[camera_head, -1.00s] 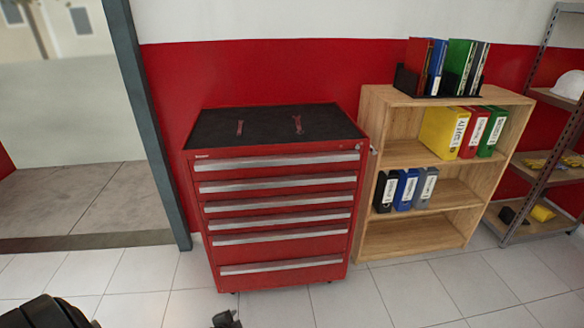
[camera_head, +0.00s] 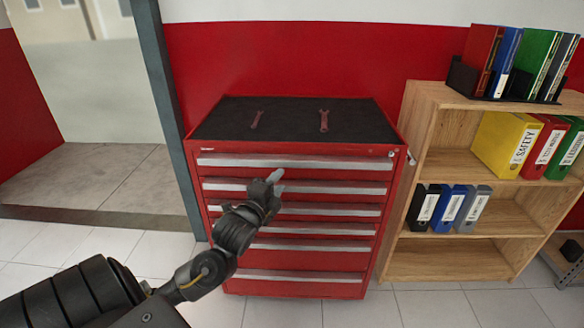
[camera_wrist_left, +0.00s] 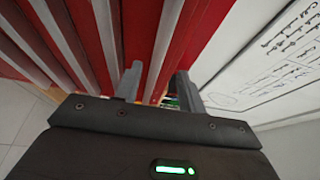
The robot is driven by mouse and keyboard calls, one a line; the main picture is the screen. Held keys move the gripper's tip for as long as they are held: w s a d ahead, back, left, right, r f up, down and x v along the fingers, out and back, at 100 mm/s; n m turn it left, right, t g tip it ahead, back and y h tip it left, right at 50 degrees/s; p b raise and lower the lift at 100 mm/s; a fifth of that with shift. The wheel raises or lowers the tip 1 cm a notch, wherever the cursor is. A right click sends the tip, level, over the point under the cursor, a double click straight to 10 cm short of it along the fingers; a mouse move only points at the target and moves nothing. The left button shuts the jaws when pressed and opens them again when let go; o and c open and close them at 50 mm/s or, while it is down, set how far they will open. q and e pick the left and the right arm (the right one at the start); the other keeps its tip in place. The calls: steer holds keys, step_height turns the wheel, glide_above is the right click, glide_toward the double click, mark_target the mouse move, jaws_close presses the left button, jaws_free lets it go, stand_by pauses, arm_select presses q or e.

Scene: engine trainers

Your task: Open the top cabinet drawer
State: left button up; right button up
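The red tool cabinet (camera_head: 290,260) stands against the wall with a stack of drawers, all shut. Its top drawer (camera_head: 292,160) has a long silver handle strip across its front. My left gripper (camera_head: 276,181) is in front of the cabinet, below the top drawer's handle in the head view. In the left wrist view its two fingers (camera_wrist_left: 158,85) stand apart with nothing between them, and the drawer fronts and handle strips show beyond. I cannot tell whether the fingers touch the cabinet. My right gripper is not in view.
Two wrenches lie on the cabinet's black top (camera_head: 290,118). A wooden shelf (camera_head: 450,262) with binders stands close at the right. A dark door frame post (camera_head: 168,90) is at the left. The tiled floor in front is clear.

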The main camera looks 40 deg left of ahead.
mark_target(294, 166)
arm_select(q)
steer(key=x, duration=0.9)
steer(key=shift+p, duration=0.3)
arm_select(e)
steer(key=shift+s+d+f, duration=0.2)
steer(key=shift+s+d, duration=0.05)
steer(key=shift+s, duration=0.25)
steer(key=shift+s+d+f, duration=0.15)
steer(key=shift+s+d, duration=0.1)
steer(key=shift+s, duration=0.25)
arm_select(q)
steer(key=shift+f, duration=0.1)
jaws_close()
